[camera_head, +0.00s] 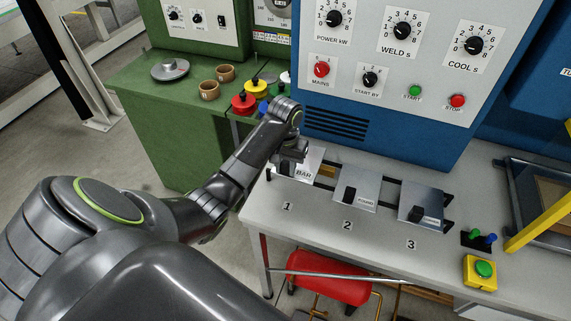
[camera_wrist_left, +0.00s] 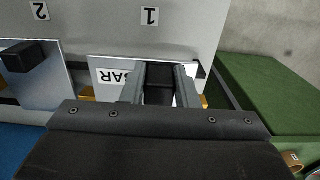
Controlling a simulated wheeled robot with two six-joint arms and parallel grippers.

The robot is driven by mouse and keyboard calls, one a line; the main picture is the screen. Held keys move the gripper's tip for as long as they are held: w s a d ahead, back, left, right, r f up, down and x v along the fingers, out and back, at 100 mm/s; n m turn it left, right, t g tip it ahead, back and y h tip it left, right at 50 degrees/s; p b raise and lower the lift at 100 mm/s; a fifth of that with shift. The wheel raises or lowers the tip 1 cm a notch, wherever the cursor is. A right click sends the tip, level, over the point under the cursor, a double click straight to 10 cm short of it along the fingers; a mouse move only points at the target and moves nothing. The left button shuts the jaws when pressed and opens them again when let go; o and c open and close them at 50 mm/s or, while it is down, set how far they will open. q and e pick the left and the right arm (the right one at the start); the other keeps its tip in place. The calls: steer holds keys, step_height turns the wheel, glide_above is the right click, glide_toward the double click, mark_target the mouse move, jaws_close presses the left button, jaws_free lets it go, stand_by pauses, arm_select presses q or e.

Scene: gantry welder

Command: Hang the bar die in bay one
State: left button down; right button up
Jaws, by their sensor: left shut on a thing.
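The bar die (camera_head: 313,159) is a pale metal plate with a BAR label, over the bench behind the number 1 label (camera_head: 287,206). It shows in the left wrist view (camera_wrist_left: 108,66) too, beside the dark fingers. My left gripper (camera_head: 290,165) reaches down over the die's left part. In the left wrist view the gripper (camera_wrist_left: 160,75) is shut on the die's black handle (camera_wrist_left: 159,92). The arm hides part of the plate in the head view, and I cannot tell whether the plate rests on the dark rails. My right gripper is not in view.
Plates with black handles sit in bay two (camera_head: 357,190) and bay three (camera_head: 421,205). The blue control cabinet (camera_head: 400,120) rises behind. A green bench (camera_head: 165,125) with coloured pieces stands left.

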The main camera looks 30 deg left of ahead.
mark_target(286, 174)
arm_select(q)
steer(key=shift+f, duration=0.95)
steer(key=shift+f+b, duration=0.35)
steer(key=shift+f, duration=0.8)
steer(key=c, duration=1)
jaws_free()
steer(key=shift+c, duration=0.2)
steer(key=shift+s+f, duration=0.1)
